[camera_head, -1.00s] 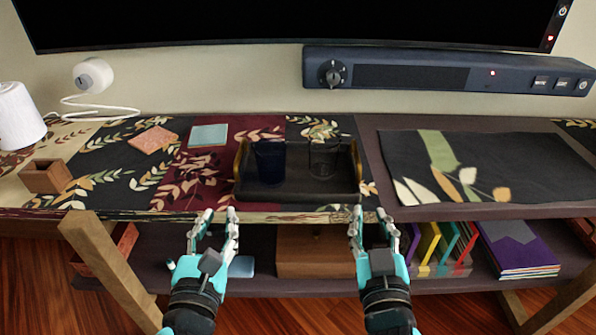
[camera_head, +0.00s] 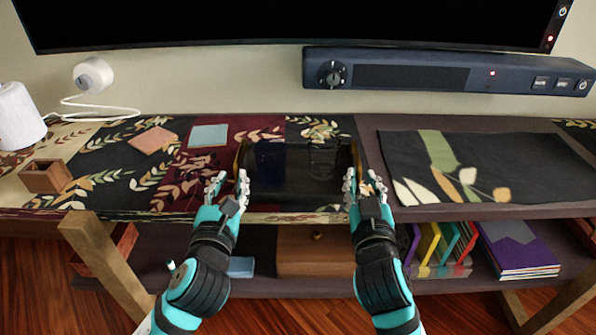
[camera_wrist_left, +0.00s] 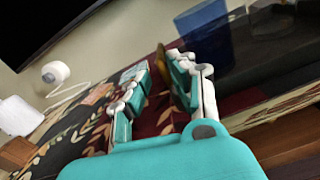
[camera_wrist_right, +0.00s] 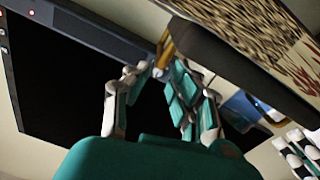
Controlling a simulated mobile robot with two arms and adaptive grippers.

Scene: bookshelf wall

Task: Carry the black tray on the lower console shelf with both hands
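The black tray (camera_head: 298,196) with gold end handles sits on the console's upper surface. It holds a dark blue cup (camera_head: 270,163) and a clear dark glass (camera_head: 323,160). My left gripper (camera_head: 228,184) is at the tray's left end, with its fingers open on either side of the gold handle (camera_wrist_left: 161,62) in the left wrist view. My right gripper (camera_head: 364,184) is at the right end, also open, with the other gold handle (camera_wrist_right: 165,50) near its fingertips in the right wrist view. I cannot tell whether any finger touches the tray.
The lower shelf (camera_head: 180,262) holds a brown box (camera_head: 316,258), upright coloured books (camera_head: 437,245) and a stack of purple books (camera_head: 517,247). A dark mat (camera_head: 490,165) lies right of the tray. A wooden box (camera_head: 46,177) stands at far left. A soundbar (camera_head: 430,72) hangs behind.

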